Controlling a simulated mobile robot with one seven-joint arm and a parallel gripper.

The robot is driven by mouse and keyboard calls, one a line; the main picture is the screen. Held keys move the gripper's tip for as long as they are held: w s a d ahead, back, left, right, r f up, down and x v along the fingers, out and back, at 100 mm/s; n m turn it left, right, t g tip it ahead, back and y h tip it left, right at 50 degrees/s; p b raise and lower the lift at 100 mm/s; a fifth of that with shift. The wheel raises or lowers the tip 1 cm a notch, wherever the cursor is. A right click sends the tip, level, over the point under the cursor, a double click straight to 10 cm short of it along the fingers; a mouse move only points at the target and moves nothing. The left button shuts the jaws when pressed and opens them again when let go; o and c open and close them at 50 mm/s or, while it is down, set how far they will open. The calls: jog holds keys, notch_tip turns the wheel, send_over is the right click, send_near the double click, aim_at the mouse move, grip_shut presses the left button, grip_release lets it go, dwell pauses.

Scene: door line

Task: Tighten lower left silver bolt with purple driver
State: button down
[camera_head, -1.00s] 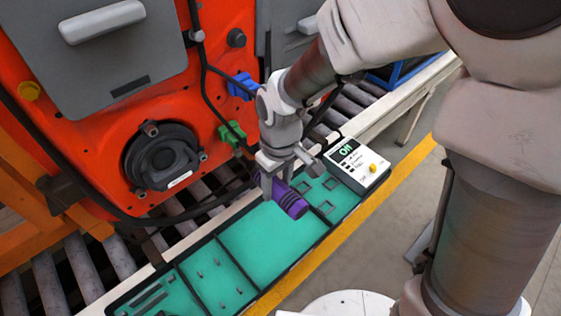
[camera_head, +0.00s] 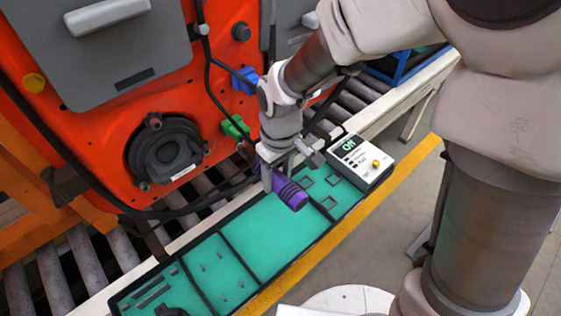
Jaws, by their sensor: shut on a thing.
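My gripper (camera_head: 279,178) is shut on the purple driver (camera_head: 290,192), above the teal tray beside the orange door. The driver's thick ribbed handle points down and right; its tip is hidden behind my gripper and wrist. The orange door (camera_head: 95,85) carries a round black speaker (camera_head: 168,152) low on its panel. Small bolt heads sit around the speaker, including one at its lower left (camera_head: 143,186). They look dark and are too small to tell whether they are silver. The driver is to the right of the speaker and apart from it.
A teal tray (camera_head: 275,225) with a black frame lies below my gripper. A white controller box (camera_head: 360,162) stands at its right end. Conveyor rollers (camera_head: 88,262) run behind the tray. Black cables, a green connector (camera_head: 235,127) and a blue one (camera_head: 245,80) hang near my wrist.

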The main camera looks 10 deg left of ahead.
aim_at(296, 192)
jog(key=shift+w+a+r, duration=0.15)
jog(key=shift+w+a, duration=0.4)
jog(key=shift+a, duration=0.05)
dwell(1.2)
jog(key=shift+d, duration=0.1)
jog(key=shift+s+d, duration=2.4)
jog(key=shift+d, duration=0.3)
